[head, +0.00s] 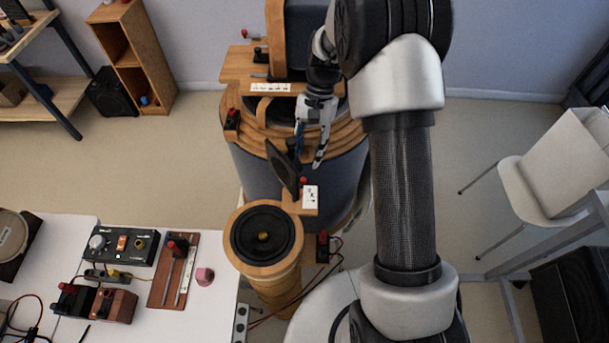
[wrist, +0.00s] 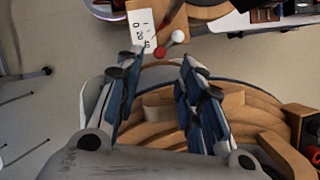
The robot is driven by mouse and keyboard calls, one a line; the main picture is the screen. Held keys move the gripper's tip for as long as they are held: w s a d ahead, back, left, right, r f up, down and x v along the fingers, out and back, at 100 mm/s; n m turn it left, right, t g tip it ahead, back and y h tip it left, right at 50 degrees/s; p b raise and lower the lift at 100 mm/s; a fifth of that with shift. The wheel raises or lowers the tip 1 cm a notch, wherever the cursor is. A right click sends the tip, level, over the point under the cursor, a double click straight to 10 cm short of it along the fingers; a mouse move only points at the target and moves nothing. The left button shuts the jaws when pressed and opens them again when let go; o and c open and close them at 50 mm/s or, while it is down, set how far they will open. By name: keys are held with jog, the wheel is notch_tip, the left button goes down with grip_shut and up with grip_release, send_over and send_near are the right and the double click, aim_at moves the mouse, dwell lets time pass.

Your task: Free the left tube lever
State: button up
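My gripper (head: 309,155) points down over the front of the large wood-ringed drum (head: 258,137), fingers apart with nothing between them. In the wrist view my gripper (wrist: 161,62) is open too. A small red-knobbed lever (head: 303,181) stands beside a white marked card (head: 310,197) at the drum's front, just below the fingertips in the picture. In the wrist view a red ball (wrist: 160,53) and a white ball (wrist: 178,37) sit by the card (wrist: 142,30), just beyond the fingertips. I cannot tell for certain whether this is the left tube lever.
A dark tilted plate (head: 283,168) stands close left of my fingers. A round speaker (head: 266,236) on a wooden tube is in front. A white table (head: 217,304) with instruments is at lower left; a chair (head: 555,165) is at right.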

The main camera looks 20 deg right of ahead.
aim_at(304, 178)
jog(key=b+x, duration=0.1)
jog(key=x, duration=0.6)
jog(key=shift+c, duration=0.4)
grip_shut()
